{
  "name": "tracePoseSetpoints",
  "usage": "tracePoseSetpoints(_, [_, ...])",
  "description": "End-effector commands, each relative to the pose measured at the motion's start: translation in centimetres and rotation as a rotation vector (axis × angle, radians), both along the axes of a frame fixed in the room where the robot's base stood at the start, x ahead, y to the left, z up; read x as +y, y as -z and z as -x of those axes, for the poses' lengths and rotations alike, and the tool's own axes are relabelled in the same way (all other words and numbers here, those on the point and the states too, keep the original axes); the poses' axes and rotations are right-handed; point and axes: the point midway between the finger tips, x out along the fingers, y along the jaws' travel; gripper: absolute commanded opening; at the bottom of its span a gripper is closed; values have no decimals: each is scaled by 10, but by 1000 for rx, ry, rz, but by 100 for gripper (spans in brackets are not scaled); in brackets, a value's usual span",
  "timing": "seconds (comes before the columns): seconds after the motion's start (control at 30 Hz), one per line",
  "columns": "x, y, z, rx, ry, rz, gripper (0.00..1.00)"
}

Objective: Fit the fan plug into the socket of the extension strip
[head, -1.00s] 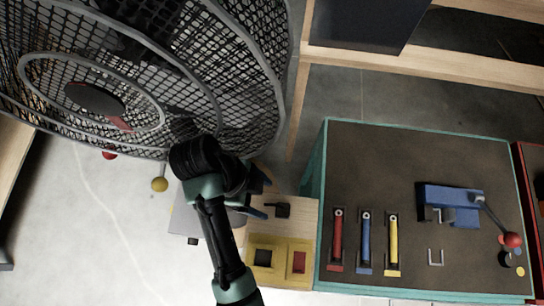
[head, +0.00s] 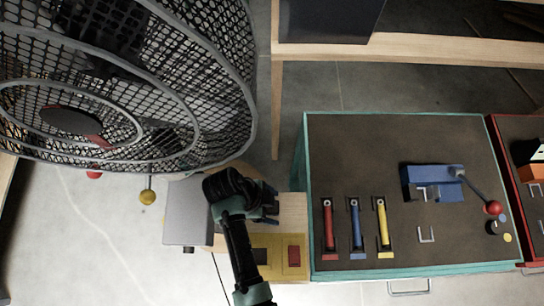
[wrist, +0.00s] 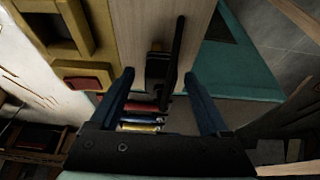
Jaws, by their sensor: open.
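My gripper (head: 270,207) is open over a pale wooden surface (head: 292,207) beside the teal cabinet. In the wrist view a small black piece with a long dark bar (wrist: 172,62), possibly the plug, lies between the spread blue fingers (wrist: 159,75); I see no grip on it. The large caged fan (head: 110,90) fills the upper left of the head view. A yellow block (head: 278,262) with square recesses, one red, lies in front of my gripper; it also shows in the wrist view (wrist: 88,22). I cannot tell whether it is the extension strip. My arm hides its left part.
The teal cabinet (head: 400,150) stands at right, with red, blue and yellow handles (head: 356,228) and a blue clamp (head: 437,186) with a red knob on top. A grey box (head: 185,215) stands left of my gripper. A wooden bench (head: 420,47) is behind.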

Motion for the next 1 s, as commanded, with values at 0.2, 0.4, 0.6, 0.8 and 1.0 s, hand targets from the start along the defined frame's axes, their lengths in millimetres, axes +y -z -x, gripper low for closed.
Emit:
tracePoseSetpoints(0.2, [0,1,0,-1,1,-1,80])
tracePoseSetpoints(0.4, [0,1,0,-1,1,0,49])
tracePoseSetpoints(0.6, [0,1,0,-1,1,0,13])
tracePoseSetpoints(0.8, [0,1,0,-1,1,0,0])
tracePoseSetpoints(1.0, [0,0,0,-1,1,0,0])
